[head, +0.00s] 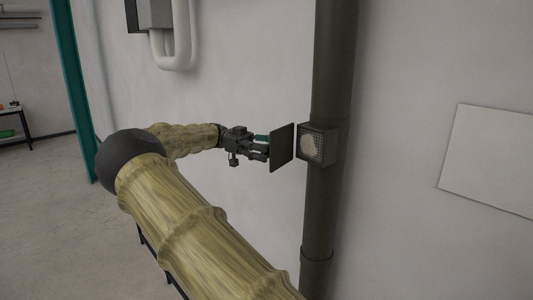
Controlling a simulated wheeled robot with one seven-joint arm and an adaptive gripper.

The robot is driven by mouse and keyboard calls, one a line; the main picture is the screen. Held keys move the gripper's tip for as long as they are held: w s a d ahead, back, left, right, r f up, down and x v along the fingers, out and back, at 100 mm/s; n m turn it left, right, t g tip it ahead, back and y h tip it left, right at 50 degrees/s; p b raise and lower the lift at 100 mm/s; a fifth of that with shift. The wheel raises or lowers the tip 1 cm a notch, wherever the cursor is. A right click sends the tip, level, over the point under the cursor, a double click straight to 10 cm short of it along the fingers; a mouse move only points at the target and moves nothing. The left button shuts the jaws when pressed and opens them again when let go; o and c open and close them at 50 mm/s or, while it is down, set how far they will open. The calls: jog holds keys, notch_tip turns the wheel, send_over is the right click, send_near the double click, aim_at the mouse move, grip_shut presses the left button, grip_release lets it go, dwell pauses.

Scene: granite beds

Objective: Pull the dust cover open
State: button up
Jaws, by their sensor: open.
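The dust cover (282,147) is a dark flat square plate in the head view. It stands out to the left of a small grey box (327,147) on a dark pipe. The box's front is uncovered, showing a fine mesh with a pale patch behind it. A thin gap shows between the plate and the box; any hinge is too small to make out. My gripper (262,147) is open just left of the cover, its fingers pointing right toward it. The cover hides the fingertips' ends, so I cannot tell whether they touch it.
The dark vertical pipe (330,225) runs along the pale wall, right of my gripper. A pale panel (490,160) is on the wall at right. A grey wall box with white conduit (172,50) is above. A teal post (73,90) stands left, beside open floor.

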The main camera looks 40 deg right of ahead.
notch_tip(320, 180, up, 9)
jog(key=shift+f, duration=0.1)
dwell(0.3)
